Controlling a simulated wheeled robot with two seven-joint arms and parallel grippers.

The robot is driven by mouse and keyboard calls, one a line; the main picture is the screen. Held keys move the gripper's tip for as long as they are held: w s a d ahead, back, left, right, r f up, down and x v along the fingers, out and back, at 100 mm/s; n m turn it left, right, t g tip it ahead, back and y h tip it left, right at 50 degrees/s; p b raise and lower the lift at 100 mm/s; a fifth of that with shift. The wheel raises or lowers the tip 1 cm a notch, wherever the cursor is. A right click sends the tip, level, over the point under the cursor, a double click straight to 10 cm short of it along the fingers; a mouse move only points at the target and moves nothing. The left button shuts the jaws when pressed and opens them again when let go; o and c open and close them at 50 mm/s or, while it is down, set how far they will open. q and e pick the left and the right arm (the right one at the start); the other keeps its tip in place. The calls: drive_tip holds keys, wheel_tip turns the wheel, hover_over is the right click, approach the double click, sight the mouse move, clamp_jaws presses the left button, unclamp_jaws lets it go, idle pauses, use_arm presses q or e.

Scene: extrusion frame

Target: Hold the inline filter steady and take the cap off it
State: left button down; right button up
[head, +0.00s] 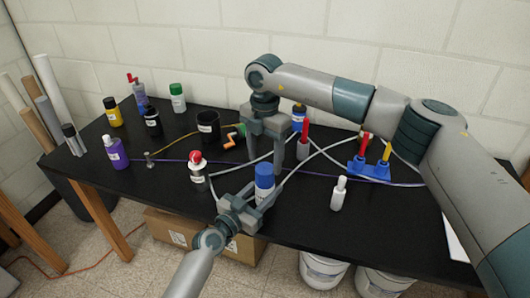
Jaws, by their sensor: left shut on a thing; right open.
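The inline filter, a pale body with a blue cap (264,174), stands upright near the front edge of the black table. My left gripper (263,196) comes in low from the front and is shut on the filter's body, below the cap. The cap is on the filter. My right gripper (268,158) points down from above, with its fingers open, close to the cap and apparently behind it. I cannot tell whether it touches the cap. The lower part of the filter is largely hidden by the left gripper.
A red-capped bottle (196,167) stands left of the filter and a small white bottle (339,194) to the right. A blue rack (370,168) with screwdriver-like handles, a black cup (208,126) and loose cables lie behind. The front right of the table (385,220) is clear.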

sight(265, 168)
drive_tip(key=shift+f, duration=3.1)
